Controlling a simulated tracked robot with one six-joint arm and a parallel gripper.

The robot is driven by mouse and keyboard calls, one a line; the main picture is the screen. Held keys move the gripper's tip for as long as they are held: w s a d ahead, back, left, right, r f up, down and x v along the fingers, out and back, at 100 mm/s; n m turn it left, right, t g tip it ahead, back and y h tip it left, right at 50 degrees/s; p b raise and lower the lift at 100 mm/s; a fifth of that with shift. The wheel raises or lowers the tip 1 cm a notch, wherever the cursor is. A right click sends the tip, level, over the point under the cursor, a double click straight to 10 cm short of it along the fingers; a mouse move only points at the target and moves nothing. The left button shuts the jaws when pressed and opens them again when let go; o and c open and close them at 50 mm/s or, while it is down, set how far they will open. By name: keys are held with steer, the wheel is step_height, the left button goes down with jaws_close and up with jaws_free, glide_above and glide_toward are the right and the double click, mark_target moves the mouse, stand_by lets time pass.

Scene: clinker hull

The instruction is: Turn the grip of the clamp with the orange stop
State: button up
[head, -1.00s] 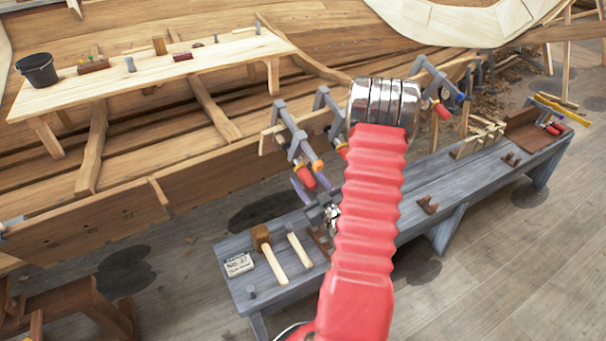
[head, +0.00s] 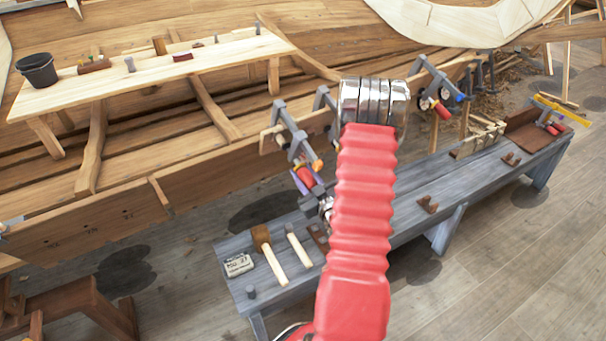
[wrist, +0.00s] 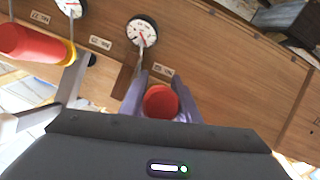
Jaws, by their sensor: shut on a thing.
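The clamp with the orange stop (head: 317,165) hangs on the plank edge left of my arm in the head view. Its red grip (head: 304,174) points down toward the bench. My gripper (head: 309,187) has purple fingers, partly hidden behind my arm. In the wrist view the round red end of the grip (wrist: 160,101) sits between the two purple fingers of my gripper (wrist: 162,91), which are shut on it. The grip's far end and the screw are hidden.
Another red grip with a yellow collar (wrist: 22,43) is close on the left in the wrist view. A dial gauge (wrist: 142,31) is on the plank ahead. The grey bench (head: 400,212) below carries a mallet (head: 262,240). More clamps hang farther right.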

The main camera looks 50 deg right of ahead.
steer(key=shift+c, duration=1.4)
steer(key=m+y, duration=0.2)
steer(key=shift+a+m+t+y, duration=0.25)
steer(key=shift+m+t+y, duration=0.05)
steer(key=shift+y, duration=0.1)
steer(key=shift+w+a+m+t+y, duration=0.1)
steer(key=shift+a+m+t+y, duration=0.05)
steer(key=shift+m+y, duration=0.45)
steer(key=shift+a+m+t+y, duration=0.1)
steer(key=shift+m+t+y, duration=0.05)
steer(key=shift+m+y, duration=0.4)
steer(key=o, duration=1)
steer(key=shift+o, duration=0.2)
